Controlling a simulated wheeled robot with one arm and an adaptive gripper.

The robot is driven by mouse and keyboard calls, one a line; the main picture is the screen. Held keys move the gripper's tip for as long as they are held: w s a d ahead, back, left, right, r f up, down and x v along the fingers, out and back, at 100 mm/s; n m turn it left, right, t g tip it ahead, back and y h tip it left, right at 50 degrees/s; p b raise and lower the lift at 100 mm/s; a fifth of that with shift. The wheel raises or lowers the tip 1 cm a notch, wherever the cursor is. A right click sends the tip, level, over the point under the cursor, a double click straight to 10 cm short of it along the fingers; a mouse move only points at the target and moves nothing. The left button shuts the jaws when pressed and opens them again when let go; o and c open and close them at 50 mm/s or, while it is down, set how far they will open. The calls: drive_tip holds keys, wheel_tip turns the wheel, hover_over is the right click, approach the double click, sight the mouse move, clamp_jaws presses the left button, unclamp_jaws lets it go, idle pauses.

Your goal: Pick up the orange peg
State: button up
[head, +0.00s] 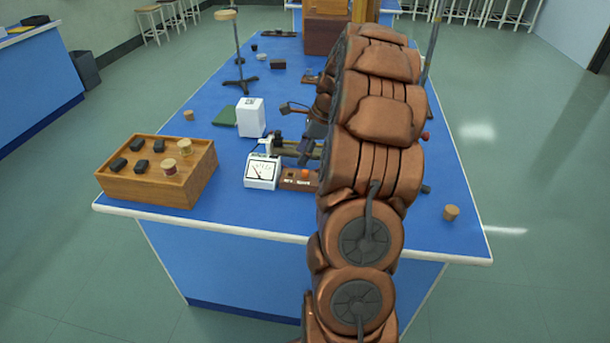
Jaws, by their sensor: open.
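A small orange piece (305,173), which looks like the orange peg, shows on a low brown block (297,181) beside the white meter, near the front middle of the blue bench. My gripper (307,135) is dark and partly hidden behind my copper-coloured arm. Its fingers are open, above the bench and beyond the orange piece in the picture. I see nothing held between them. Whether it touches anything on the bench cannot be told from this view.
A white dial meter (262,171) stands left of the block. A wooden box (140,186) holding black pieces and spools sits front left. A white box (251,118), a rod stand (240,65) and a cork (451,212) are on the bench (250,212). My arm hides the bench's middle.

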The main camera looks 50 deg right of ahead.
drive_tip(key=m, duration=0.2)
approach(305, 171)
drive_tip(key=f, duration=0.1)
drive_tip(key=shift+w+d+f+t, duration=0.1)
drive_tip(key=shift+w+f+t, duration=0.05)
drive_tip(key=shift+f+t, duration=0.2)
drive_tip(key=shift+a+p+x, duration=0.15)
drive_tip(key=shift+p+x, duration=0.45)
drive_tip(key=shift+x, duration=1.2)
drive_tip(key=shift+a+p+x, duration=0.15)
drive_tip(key=shift+p+x, duration=0.4)
drive_tip(key=shift+x, duration=1.3)
drive_tip(key=shift+c, duration=0.4)
clamp_jaws()
drive_tip(key=shift+r, duration=0.1)
